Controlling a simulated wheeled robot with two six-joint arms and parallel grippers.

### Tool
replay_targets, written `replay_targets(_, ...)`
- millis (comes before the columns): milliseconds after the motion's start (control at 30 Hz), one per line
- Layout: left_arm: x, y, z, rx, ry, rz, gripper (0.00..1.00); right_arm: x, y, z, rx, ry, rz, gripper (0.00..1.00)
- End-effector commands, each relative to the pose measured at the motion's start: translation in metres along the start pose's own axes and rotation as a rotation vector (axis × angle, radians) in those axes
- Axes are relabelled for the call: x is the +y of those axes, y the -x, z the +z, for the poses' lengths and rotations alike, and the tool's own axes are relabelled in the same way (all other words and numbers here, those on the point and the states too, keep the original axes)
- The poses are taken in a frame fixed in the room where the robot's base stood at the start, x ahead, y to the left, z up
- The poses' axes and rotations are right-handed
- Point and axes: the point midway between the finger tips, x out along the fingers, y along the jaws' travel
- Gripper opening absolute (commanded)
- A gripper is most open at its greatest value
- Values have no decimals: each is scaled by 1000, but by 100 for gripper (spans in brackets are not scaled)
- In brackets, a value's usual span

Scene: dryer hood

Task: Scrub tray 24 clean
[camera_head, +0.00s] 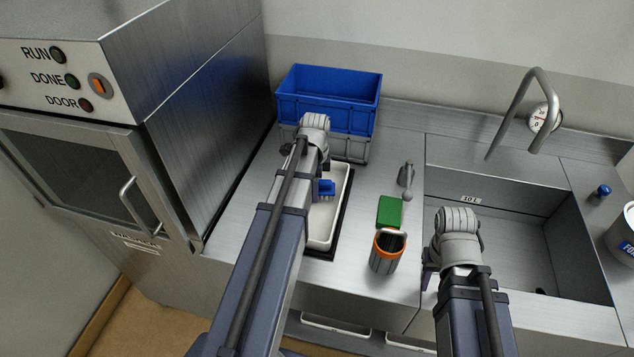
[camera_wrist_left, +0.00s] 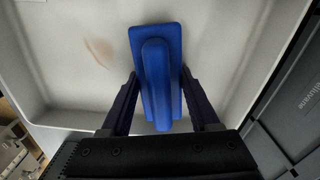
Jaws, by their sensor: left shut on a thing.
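A white tray (camera_head: 320,234) lies on the steel counter left of the sink, partly hidden behind my left arm; I see no number on it. In the left wrist view the tray floor (camera_wrist_left: 75,75) has a brown smear (camera_wrist_left: 101,51) at left and a fainter long streak at right. My left gripper (camera_wrist_left: 158,78) is shut on the handle of a blue scrubbing brush (camera_wrist_left: 156,40), over the tray. The brush also shows in the head view (camera_head: 326,187). I cannot tell whether it touches the tray floor. My right gripper (camera_head: 432,274) is over the sink's front left edge, its fingers mostly hidden.
A blue crate (camera_head: 325,112) sits on a grey one behind the tray. A green block (camera_head: 389,211) and an orange-rimmed container (camera_head: 386,253) stand between tray and sink (camera_head: 500,240). A tall faucet (camera_head: 515,110) rises behind the sink. A steel machine stands at left.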

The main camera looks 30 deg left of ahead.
Motion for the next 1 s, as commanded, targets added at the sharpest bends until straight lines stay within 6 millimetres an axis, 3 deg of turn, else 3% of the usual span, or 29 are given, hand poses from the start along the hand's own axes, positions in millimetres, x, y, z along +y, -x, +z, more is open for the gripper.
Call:
replay_targets(267,4,0,1,0,0,-1,17,0,0,0,0,0,0,36)
replay_targets(633,33,-3,7,-1,0,0,17,0,-3,0,0,0,0,36)
replay_targets(1000,41,-3,8,-1,0,1,17,0,-3,0,0,0,0,36)
